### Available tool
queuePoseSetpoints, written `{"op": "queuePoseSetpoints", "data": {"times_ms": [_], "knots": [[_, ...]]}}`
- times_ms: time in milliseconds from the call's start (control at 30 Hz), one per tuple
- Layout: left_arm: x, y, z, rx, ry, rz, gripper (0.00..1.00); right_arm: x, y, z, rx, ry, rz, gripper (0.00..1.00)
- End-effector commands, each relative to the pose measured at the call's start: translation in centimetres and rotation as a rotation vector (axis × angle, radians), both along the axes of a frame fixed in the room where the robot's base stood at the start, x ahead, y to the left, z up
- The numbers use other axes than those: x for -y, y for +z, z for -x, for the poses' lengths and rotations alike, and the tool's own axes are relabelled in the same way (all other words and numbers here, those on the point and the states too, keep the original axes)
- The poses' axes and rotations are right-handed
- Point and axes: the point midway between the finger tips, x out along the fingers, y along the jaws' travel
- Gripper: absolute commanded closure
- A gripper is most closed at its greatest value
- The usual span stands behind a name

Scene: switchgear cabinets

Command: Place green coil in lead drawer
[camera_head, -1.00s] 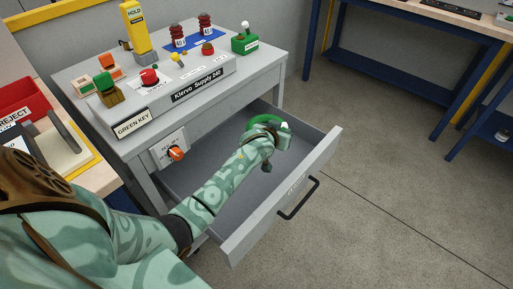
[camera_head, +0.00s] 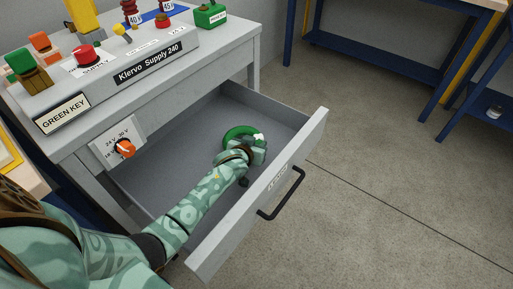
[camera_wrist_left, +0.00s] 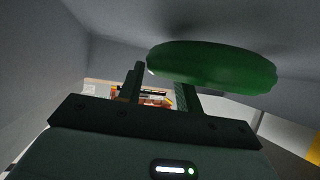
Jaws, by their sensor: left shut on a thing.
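The green coil (camera_head: 240,133) is a ring inside the open grey drawer (camera_head: 166,187) in the head view. My left gripper (camera_head: 251,146) reaches down into the drawer and is shut on the coil. In the left wrist view the coil (camera_wrist_left: 215,66) lies across the two dark fingers (camera_wrist_left: 162,88). I cannot tell whether the coil touches the drawer floor. The drawer is pulled out from the cabinet, with a dark handle (camera_head: 283,198) on its front. My right gripper is in neither view.
The cabinet top carries a Klervo Supply 240 panel (camera_head: 150,62), a red button (camera_head: 86,56), coloured blocks and a green box (camera_head: 210,14). An orange knob (camera_head: 124,148) is on the cabinet front. The floor to the right is clear up to blue-legged benches (camera_head: 375,62).

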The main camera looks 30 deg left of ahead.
Motion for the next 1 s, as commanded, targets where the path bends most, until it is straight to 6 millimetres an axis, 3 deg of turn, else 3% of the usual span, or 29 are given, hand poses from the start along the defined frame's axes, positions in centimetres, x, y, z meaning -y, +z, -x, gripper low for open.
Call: {"op": "queuePoseSetpoints", "data": {"times_ms": [67,433,467,533,867,1000], "knots": [[0.0,-1.6,0.0,-0.001,-0.001,-0.002,1.00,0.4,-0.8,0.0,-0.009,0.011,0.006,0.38],[0.0,-1.5,-0.1,0.003,0.000,-0.001,1.00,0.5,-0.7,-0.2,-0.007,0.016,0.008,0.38],[0.0,-1.7,0.0,-0.002,0.000,0.000,0.60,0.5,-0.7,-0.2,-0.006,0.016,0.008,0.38],[0.0,-1.7,0.0,-0.002,0.000,-0.001,0.43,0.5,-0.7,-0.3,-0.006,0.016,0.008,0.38],[0.0,-1.2,0.1,0.000,0.000,-0.001,0.43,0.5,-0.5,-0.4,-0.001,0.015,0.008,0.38],[0.4,0.3,2.0,0.002,0.000,0.001,0.43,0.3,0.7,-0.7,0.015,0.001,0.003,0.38]]}}
